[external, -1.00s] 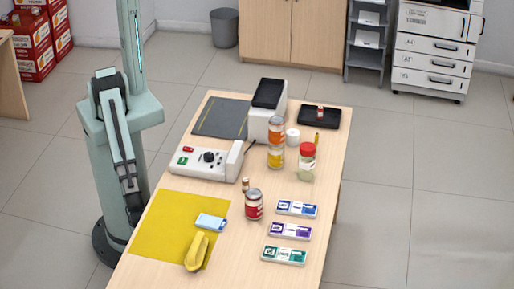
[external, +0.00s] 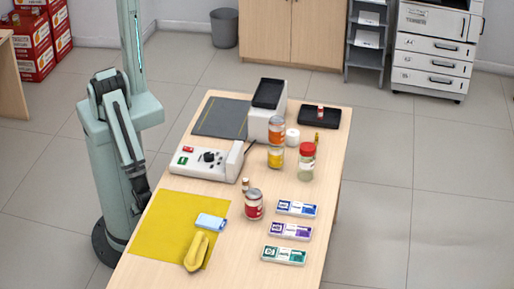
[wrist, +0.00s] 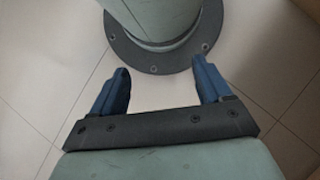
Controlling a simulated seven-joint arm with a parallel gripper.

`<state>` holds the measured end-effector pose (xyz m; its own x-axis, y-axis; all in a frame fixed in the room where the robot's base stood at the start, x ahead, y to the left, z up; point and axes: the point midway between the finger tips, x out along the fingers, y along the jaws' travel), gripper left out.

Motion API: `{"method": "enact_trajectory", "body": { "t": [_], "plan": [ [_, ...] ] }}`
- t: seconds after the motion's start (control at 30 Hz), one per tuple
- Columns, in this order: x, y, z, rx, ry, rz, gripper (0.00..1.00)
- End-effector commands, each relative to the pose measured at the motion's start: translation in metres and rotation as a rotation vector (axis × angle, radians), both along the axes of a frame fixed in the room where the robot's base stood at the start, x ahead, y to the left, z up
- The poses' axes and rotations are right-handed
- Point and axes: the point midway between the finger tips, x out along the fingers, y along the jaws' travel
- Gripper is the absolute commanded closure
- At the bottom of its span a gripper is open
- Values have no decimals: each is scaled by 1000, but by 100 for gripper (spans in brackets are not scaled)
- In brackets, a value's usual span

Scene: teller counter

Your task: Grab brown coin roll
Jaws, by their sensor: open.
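A small brown upright cylinder that looks like the brown coin roll (external: 245,185) stands on the table just behind a red-labelled can (external: 254,205). It is small in the external view and its lower part is partly hidden by the can. My gripper (wrist: 161,67) is open and empty in the wrist view, with its two blue fingers apart above the floor beside my base. In the external view my arm hangs down at the left of the table, well away from the roll. The wrist view shows no coin roll.
Stacked cans (external: 276,145) and a red-lidded jar (external: 307,162) stand farther back. A yellow mat (external: 170,225) holds a blue packet (external: 210,222) and a yellow stapler-like object (external: 197,252). Several labelled boxes (external: 290,231) lie at right.

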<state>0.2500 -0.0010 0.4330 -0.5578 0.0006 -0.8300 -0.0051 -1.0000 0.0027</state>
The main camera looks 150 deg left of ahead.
Motion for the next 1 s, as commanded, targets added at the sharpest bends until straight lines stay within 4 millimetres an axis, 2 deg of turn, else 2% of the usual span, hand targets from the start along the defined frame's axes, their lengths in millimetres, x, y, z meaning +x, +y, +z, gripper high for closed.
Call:
{"method": "enact_trajectory", "body": {
  "t": [0.03, 0.2, 0.43, 0.57, 0.67, 0.77, 1.0],
  "plan": [
    [0, 0, 0, 0, 0, 0, 27],
    [0, 0, 0, 1, -1, 0, 43],
    [2, 0, 0, 1, -2, -2, 43],
    [17, -3, 0, -9, -22, -33, 43],
    [43, -9, 1, -27, -57, -93, 43],
    [79, -18, 6, -51, -104, -175, 43],
    [164, -53, 27, -111, -216, -386, 43]
  ]
}}
